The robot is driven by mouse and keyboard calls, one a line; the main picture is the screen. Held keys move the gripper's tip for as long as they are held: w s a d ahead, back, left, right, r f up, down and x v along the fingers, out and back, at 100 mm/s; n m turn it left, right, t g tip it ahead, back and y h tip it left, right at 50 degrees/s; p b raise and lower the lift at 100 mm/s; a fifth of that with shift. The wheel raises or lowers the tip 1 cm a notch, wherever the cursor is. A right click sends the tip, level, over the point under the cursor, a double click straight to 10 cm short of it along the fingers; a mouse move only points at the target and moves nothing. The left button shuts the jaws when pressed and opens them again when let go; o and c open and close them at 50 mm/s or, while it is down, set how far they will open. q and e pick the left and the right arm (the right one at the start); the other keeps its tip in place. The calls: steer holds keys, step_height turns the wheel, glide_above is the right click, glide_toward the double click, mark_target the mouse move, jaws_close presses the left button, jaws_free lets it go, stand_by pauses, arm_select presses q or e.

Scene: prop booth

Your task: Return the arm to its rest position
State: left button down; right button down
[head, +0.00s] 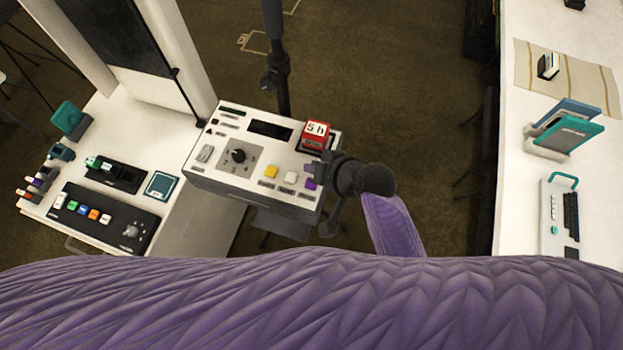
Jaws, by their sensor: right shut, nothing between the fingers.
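My right gripper (321,169) is shut and empty. It is at the right edge of a white control box (213,177), beside its row of buttons. The box has a dark dial (238,156), a yellow button (271,172), a white button (291,177) and a purple button (311,184), which lies right by the fingertips. Whether the fingers touch the box cannot be told. A red block marked "5 h" (315,136) stands at the box's far right corner, just behind the gripper. My left gripper is not in view.
A white table (185,215) at left holds a black button panel (105,219), a teal-topped device (69,118) and small items. A dark pole (275,70) rises behind the box. A white counter (515,190) at right holds teal folders (570,134) and a keypad. Open floor lies between.

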steer(key=shift+s, duration=0.1)
steer(key=s+d+r+n+g+h, duration=0.1)
steer(key=s+d+r+h, duration=0.25)
steer(key=s+d, duration=0.35)
steer(key=s+d+r+g+h, duration=0.2)
steer(key=s+d+r+h, duration=0.15)
steer(key=s+d, duration=0.35)
steer(key=s+f+g+b, duration=0.1)
steer(key=s+f+b, duration=0.2)
steer(key=f+b, duration=2.1)
steer(key=s+d+f, duration=0.1)
steer(key=s+f, duration=0.3)
steer(key=f, duration=0.5)
steer(key=s+d+f+g+p, duration=0.1)
steer(key=s+f, duration=0.3)
steer(key=f, duration=0.5)
steer(key=s+d+f+n, duration=0.1)
steer(key=s+f, duration=0.4)
steer(key=f, duration=0.4)
steer(key=shift+d+f+g, duration=0.2)
steer(key=shift+f+g, duration=0.1)
steer(key=shift+f, duration=0.1)
